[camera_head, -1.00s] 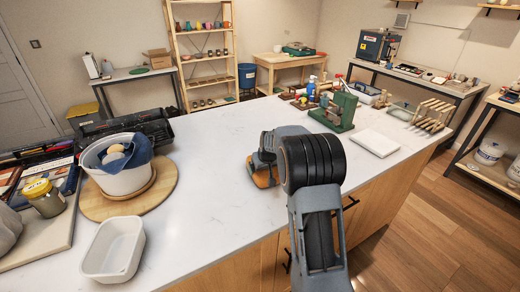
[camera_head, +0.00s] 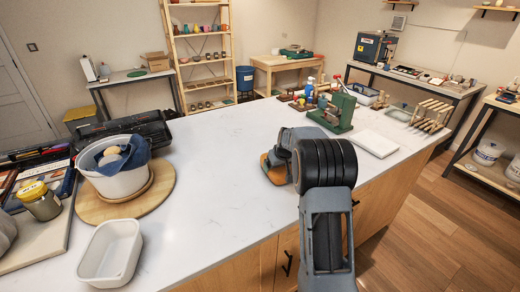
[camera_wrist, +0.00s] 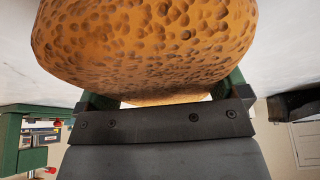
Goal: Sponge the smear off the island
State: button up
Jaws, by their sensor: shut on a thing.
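An orange, pitted sponge (camera_head: 272,171) is held in my gripper (camera_head: 281,158), low at the white marble island top (camera_head: 215,180), right of its middle. The sponge fills the upper part of the wrist view (camera_wrist: 150,45), between the green fingers of my gripper (camera_wrist: 160,98). The gripper is shut on it. I cannot tell whether the sponge's underside touches the island. No smear shows clearly on the bare marble; the sponge and arm hide part of the top.
A white tub (camera_head: 110,252) and a white bucket (camera_head: 118,182) on a round wooden board (camera_head: 160,190) stand left. A green press (camera_head: 337,110) and white slab (camera_head: 377,144) stand at the right. The middle of the top is clear.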

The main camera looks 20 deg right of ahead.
notch_tip(320, 180, up, 3)
jog(key=shift+r+p, duration=0.1)
jog(key=shift+p, duration=0.7)
jog(key=shift+r+p, duration=1.5)
jog(key=shift+r, duration=0.95)
